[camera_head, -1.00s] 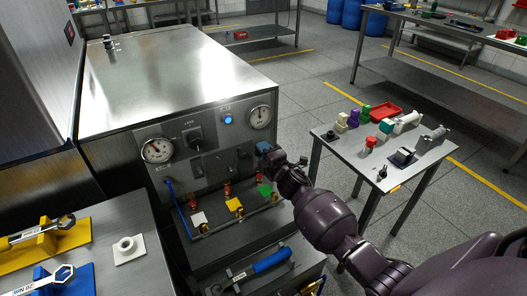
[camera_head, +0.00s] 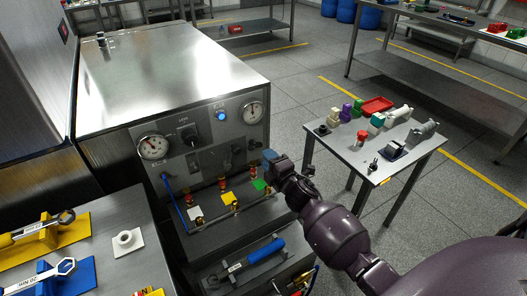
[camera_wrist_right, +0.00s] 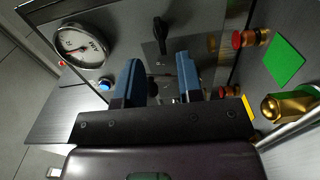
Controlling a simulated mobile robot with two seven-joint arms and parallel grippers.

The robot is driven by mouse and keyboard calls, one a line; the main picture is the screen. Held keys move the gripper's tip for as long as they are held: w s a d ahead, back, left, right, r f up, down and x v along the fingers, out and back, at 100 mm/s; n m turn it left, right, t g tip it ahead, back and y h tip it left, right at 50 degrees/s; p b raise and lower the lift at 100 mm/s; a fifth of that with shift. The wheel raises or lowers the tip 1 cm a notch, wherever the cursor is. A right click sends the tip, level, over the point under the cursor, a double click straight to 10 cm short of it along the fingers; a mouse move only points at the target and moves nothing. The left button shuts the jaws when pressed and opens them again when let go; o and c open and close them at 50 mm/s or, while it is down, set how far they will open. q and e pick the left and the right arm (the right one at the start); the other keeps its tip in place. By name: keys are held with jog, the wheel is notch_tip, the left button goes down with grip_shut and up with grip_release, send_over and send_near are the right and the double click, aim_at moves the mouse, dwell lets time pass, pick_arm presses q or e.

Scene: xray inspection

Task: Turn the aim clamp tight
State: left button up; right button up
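I cannot tell for sure which part is the aim clamp. A black lever (camera_wrist_right: 160,34) stands on the steel panel in the right wrist view, ahead of my gripper and apart from it. In the head view a black knob (camera_head: 188,134) sits on the panel between the two gauges. My right gripper (camera_head: 270,158) is at the panel's right side, and its arm hides part of that edge. In the wrist view its two blue fingers (camera_wrist_right: 158,80) stand apart with nothing between them. My left gripper is not in view.
The panel also carries a left gauge (camera_head: 154,147), a right gauge (camera_head: 253,112) and a blue button (camera_head: 221,116). Below are red-handled valves and a green tag (camera_head: 258,185). A small table (camera_head: 350,158) with several parts stands right; a wrench bench (camera_head: 100,205) stands left.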

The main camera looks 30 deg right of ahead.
jog(key=s, duration=0.3)
jog(key=shift+s+a, duration=0.1)
jog(key=shift+s, duration=0.05)
dwell(0.5)
